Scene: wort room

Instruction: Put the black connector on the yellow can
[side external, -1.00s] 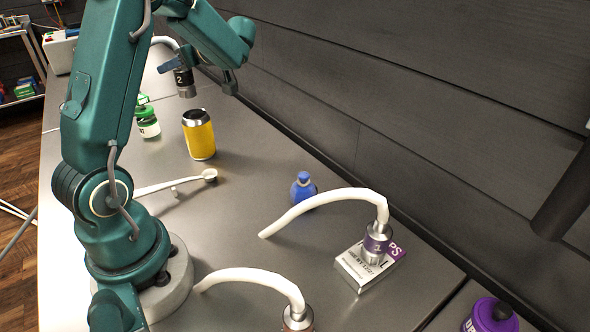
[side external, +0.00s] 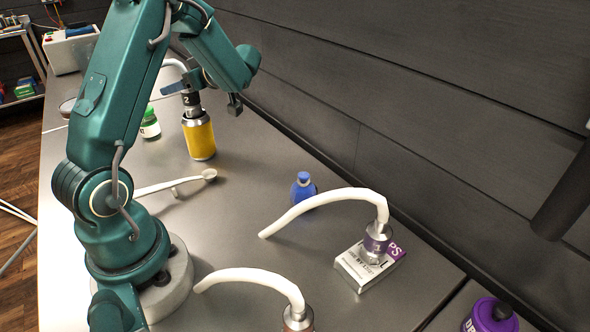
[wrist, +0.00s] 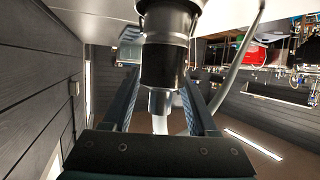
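The black connector (side external: 191,101), marked 2 and fitted to a white hose, is upright directly over the can. Its lower end meets or nearly meets the can's top; I cannot tell whether it is seated. My gripper (side external: 190,85) is at the connector's upper part. In the wrist view, the connector (wrist: 162,65) sits between my two blue-grey fingers, which appear closed on its sides. The white hose (wrist: 160,125) runs back between the fingers.
A green-capped bottle (side external: 150,127) stands left of the can. A white spoon-like tool (side external: 178,184) and a blue bottle (side external: 303,190) are nearer. A purple-banded connector (side external: 377,240) stands on a white box (side external: 362,272). A dark wall (side external: 420,110) runs behind the bench.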

